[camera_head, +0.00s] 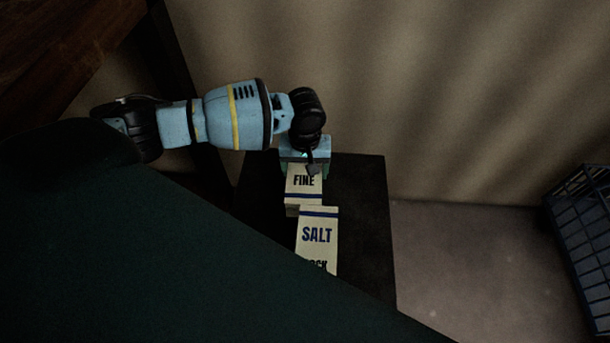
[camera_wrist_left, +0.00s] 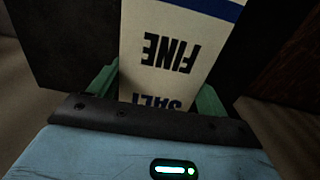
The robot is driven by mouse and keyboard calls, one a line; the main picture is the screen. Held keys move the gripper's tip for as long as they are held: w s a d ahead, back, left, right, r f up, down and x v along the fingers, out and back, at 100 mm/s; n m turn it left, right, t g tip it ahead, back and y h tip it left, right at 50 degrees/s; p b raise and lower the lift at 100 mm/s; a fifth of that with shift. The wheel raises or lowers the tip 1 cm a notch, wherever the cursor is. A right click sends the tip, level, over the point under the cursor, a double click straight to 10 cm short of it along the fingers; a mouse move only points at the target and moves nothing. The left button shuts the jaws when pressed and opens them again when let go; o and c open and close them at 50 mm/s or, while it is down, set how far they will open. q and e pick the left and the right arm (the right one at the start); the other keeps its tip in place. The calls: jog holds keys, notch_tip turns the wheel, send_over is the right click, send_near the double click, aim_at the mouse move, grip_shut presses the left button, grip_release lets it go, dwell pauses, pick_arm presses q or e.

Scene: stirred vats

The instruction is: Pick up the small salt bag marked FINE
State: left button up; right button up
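The small salt bag marked FINE (camera_head: 303,182) is cream with a dark blue stripe and stands on a dark stand (camera_head: 365,225). My left gripper (camera_head: 305,160) is at its far end in the head view. In the left wrist view the bag (camera_wrist_left: 178,55) reads upside down and lies between the two green fingers of my left gripper (camera_wrist_left: 160,100), one along each side. The fingers look close against its sides, but I cannot tell whether they press on it. My right gripper is not in view.
A second bag marked SALT (camera_head: 317,232), with partly hidden lettering below, stands right beside the FINE bag on its near side. A blue crate (camera_head: 580,235) is at the right edge. A large dark green shape hides the lower left. The stand's right part is bare.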

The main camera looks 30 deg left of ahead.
pick_arm(q)
jog(key=c, duration=1)
jog(key=shift+w+r, duration=0.1)
jog(key=shift+c, duration=0.3)
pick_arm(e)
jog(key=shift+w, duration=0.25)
